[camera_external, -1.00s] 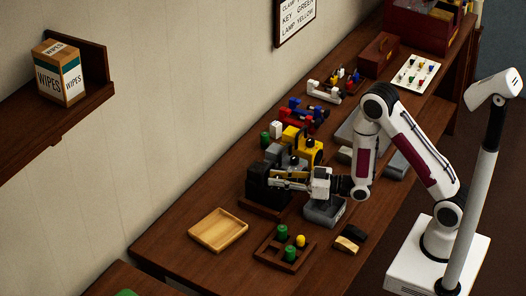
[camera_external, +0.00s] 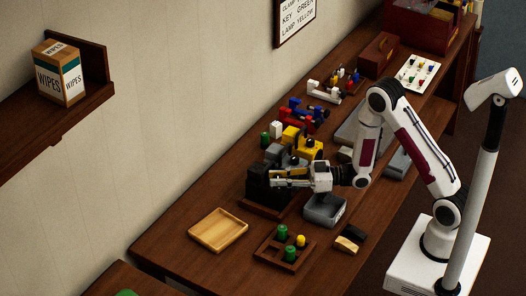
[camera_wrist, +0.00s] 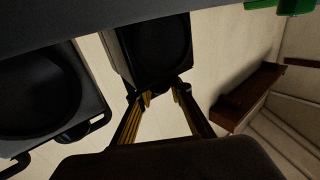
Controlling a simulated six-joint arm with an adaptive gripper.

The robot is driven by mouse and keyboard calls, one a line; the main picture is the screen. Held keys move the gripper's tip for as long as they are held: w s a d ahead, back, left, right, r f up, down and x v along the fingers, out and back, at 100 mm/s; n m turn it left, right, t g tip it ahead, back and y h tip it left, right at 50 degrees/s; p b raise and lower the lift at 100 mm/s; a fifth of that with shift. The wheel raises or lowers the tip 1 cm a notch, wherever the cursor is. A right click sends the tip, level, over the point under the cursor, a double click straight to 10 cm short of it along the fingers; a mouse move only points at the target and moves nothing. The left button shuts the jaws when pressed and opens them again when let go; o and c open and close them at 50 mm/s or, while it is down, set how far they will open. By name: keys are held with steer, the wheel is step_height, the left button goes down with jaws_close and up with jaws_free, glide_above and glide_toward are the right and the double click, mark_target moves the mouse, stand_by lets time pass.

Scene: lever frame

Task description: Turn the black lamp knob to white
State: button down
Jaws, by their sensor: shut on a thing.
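The black lamp unit (camera_external: 256,184) stands on a wooden base (camera_external: 262,209) in the middle of the bench. In the wrist view a dark box with a round face (camera_wrist: 155,45) lies just beyond my fingers. My gripper (camera_external: 275,181) reaches the unit from the right, roughly level.
A grey block (camera_external: 325,209) sits close below my wrist. Yellow units (camera_external: 308,146) stand just behind. A wooden tray (camera_external: 218,230) and a compartment tray (camera_external: 268,254) with green and yellow pieces are in front. A second round-faced dark box (camera_wrist: 40,95) shows in the wrist view.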

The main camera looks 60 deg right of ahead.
steer(key=c, duration=2.1)
jaws_free()
steer(key=shift+m+t+h, duration=1)
steer(key=shift+m+h, duration=0.5)
steer(key=shift+h, duration=0.6)
steer(key=v, duration=0.2)
steer(key=shift+s+d, duration=0.15)
steer(key=shift+s, duration=0.25)
steer(key=shift+r, duration=5.95)
step_height(320, 180, up, 3)
steer(key=m+t+h, duration=0.3)
steer(key=m+h, duration=0.5)
steer(key=m, duration=1.3)
glide_above(275, 176)
steer(key=shift+r+m+g, duration=0.3)
steer(key=shift+m, duration=0.9)
